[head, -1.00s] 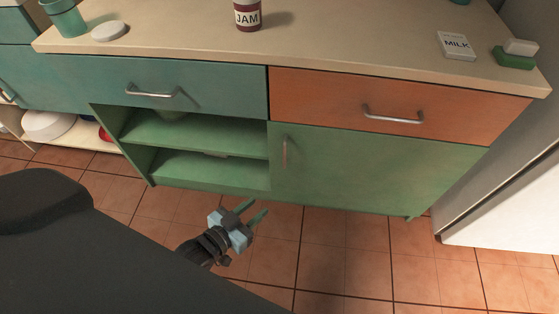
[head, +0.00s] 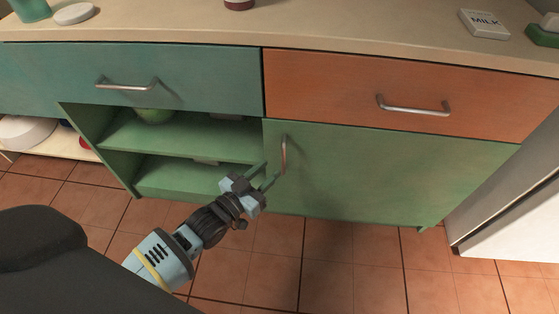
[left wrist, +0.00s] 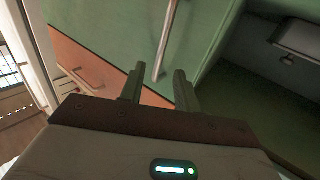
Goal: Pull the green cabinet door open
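The green cabinet door (head: 385,178) is shut, below the orange drawer on the right of the counter. Its thin upright metal handle (head: 284,154) is near the door's left edge. My left gripper (head: 268,174) is low, just left of the handle's lower part. In the left wrist view the two fingers of the left gripper (left wrist: 158,82) are apart, and the handle (left wrist: 164,42) lies ahead in the gap between them. I cannot tell whether a finger touches it. My right gripper is not in view.
Open green shelves (head: 185,138) with a green bowl (head: 154,115) are left of the door. The orange drawer (head: 350,92) and teal drawer (head: 200,80) are shut above. A white appliance (head: 520,205) stands at the right. The tiled floor (head: 345,255) before the door is clear.

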